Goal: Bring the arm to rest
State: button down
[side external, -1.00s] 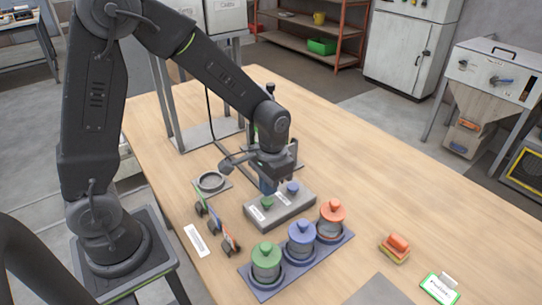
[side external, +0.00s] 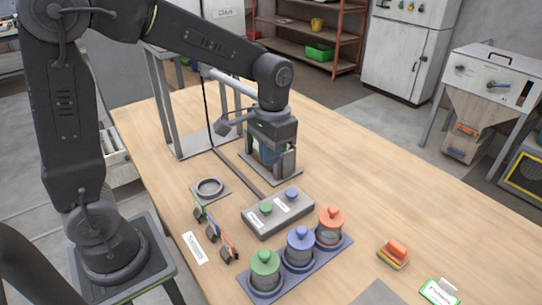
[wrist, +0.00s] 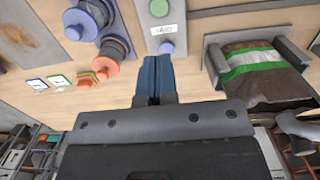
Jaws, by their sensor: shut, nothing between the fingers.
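My gripper (side external: 266,154) is raised behind the grey button box (side external: 278,212), clear of it and in front of the grey bagging fixture (side external: 286,168). In the wrist view its two blue fingers (wrist: 153,75) are together with nothing between them. The box has a green button (side external: 266,208) and a blue button (side external: 291,193) on top, both apart from the gripper. In the wrist view a brown bag (wrist: 262,88) with a green and white band lies between grey fixture walls, to the right of the fingers. My arm hides part of the fixture in the side view.
A tray (side external: 345,240) holds green, blue and orange lidded jars. A round grey dish (side external: 209,187), small tag stands (side external: 212,232) and an orange-yellow block stack (side external: 393,254) are on the table. A metal frame (side external: 168,100) stands behind. The table's right side has bare room.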

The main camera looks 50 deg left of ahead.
jog(key=s+r+t, duration=0.3)
jog(key=s, duration=0.4)
jog(key=s+r+t, duration=0.3)
jog(key=s, duration=0.4)
jog(key=shift+a+r, duration=0.35)
jog(key=shift+a, duration=0.1)
